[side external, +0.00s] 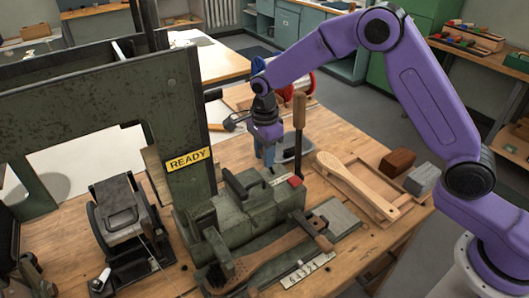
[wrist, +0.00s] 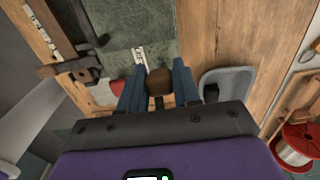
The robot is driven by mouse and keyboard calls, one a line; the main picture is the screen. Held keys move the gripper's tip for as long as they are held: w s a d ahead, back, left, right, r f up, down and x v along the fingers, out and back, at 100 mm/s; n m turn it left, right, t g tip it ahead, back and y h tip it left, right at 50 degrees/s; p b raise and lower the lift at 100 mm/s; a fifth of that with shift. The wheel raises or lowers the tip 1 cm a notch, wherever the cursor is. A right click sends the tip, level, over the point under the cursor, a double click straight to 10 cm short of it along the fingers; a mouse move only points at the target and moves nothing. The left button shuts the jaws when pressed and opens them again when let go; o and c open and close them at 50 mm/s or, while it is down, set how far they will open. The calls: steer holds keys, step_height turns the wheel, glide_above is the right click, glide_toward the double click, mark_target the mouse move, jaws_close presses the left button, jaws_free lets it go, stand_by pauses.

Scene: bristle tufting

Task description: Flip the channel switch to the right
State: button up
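My gripper (side external: 267,158) points down at the right end of the green machine (side external: 237,207), its two blue fingers apart. In the wrist view a round brown knob (wrist: 159,82) shows between the fingers (wrist: 160,72); I cannot tell whether they touch it. A tall brown-handled lever (side external: 299,112) stands upright to the right of my gripper in the side view. I cannot tell whether the knob is its end. A red button (side external: 295,181) sits on the machine near the lever's foot, and also shows left of the fingers (wrist: 117,86). No switch is clearly readable.
A grey bowl (wrist: 226,84) lies close to the right finger in the wrist view. A wooden brush (side external: 358,183) lies in a tray to the right. Red-flanged spools (wrist: 294,148) stand behind. A tall green frame with a READY sign (side external: 188,159) stands left.

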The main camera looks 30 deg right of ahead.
steer(key=shift+d, duration=3.1)
steer(key=o, duration=0.7)
steer(key=r, duration=1)
steer(key=shift+a+r, duration=0.1)
steer(key=shift+a, duration=0.1)
steer(key=shift+a, duration=0.1)
